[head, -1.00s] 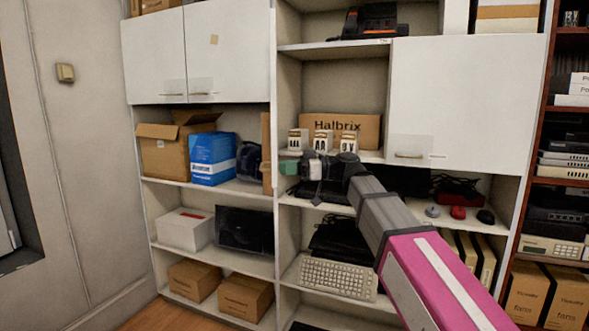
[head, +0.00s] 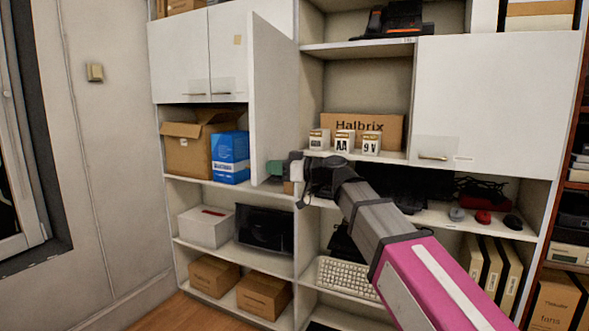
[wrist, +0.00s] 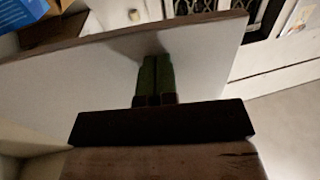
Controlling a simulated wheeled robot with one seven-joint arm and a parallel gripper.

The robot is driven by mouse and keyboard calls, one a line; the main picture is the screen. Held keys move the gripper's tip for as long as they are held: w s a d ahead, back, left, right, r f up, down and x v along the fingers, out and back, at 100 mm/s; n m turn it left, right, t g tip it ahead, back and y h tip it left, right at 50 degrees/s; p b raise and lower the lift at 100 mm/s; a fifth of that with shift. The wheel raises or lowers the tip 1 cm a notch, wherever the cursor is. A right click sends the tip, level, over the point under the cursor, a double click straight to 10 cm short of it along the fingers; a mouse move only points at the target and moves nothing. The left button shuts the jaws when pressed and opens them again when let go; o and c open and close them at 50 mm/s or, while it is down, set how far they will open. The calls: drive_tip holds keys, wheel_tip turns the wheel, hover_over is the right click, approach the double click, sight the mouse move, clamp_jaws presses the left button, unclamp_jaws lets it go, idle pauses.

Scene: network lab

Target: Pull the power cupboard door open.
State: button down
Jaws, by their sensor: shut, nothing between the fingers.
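The open white door (head: 272,100) of the middle upper cupboard stands swung out to the left, its inner face toward me. Its handle is hidden. Behind it the open compartment holds small AA and 9V battery boxes (head: 344,141) and a brown Halbrix carton (head: 385,127). My gripper (head: 275,167) is shut and empty, its green fingertips at the lower inner face of the door. In the wrist view the closed fingers (wrist: 154,78) point at the white panel (wrist: 90,85), touching or very close; I cannot tell which.
The neighbouring white doors, left pair (head: 179,60) and right (head: 495,100), are shut. Below are open shelves with a blue box (head: 230,157), a keyboard (head: 348,277) and cartons (head: 264,296). A wall with a window is at left.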

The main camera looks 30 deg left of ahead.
drive_tip(key=s+a+m+t, duration=0.1)
drive_tip(key=a+t, duration=0.1)
drive_tip(key=a, duration=0.8)
drive_tip(key=shift+s+a+m+t, duration=0.35)
drive_tip(key=shift+a+m+t, duration=0.05)
